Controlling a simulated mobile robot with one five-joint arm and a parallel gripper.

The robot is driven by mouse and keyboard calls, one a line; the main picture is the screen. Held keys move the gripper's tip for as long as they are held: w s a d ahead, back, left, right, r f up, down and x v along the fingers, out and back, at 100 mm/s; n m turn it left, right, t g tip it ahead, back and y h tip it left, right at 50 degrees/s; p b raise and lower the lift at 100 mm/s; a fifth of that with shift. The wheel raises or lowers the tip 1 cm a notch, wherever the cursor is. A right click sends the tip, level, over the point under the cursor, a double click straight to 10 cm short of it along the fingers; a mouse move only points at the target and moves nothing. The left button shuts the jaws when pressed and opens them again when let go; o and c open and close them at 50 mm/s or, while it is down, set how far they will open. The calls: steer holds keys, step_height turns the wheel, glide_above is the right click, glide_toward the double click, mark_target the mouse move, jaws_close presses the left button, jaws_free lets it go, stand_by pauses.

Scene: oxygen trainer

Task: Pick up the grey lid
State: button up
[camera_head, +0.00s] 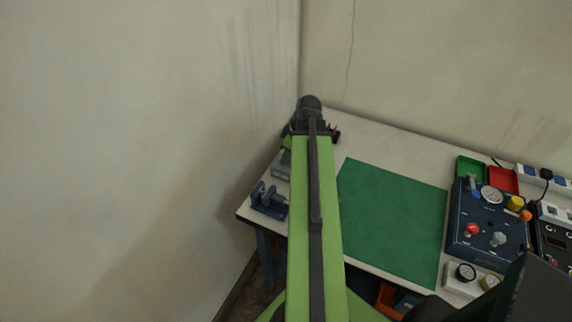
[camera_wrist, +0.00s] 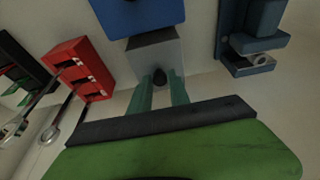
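The grey lid (camera_wrist: 155,53) shows in the upper middle of the wrist view as a pale grey block-like shape with a darker upper face. A small black knob (camera_wrist: 160,77) stands at its near side. My gripper (camera_wrist: 163,84) has two teal fingers, one on each side of the knob. They look apart, with narrow gaps to the knob; I cannot tell whether they touch it. In the head view a grey piece (camera_head: 281,165) shows left of my green arm, which hides most of the gripper area.
A blue object (camera_wrist: 138,14) lies beyond the lid. A blue vise-like clamp (camera_wrist: 252,45) is on the right, and a red rack (camera_wrist: 79,68) with tools on the left. In the head view, a green mat (camera_head: 395,215) is clear; a blue gauge panel (camera_head: 485,228) stands right.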

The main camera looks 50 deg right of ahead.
jaws_close()
steer(key=shift+r, duration=0.1)
steer(key=shift+r+p, duration=0.3)
steer(key=shift+p, duration=0.15)
step_height(320, 180, up, 4)
steer(key=p, duration=0.3)
steer(key=shift+f+p, duration=0.1)
steer(key=shift+p, duration=0.25)
steer(key=s+d+r+p, duration=0.6)
steer(key=s, duration=0.3)
steer(key=shift+s+d, duration=0.3)
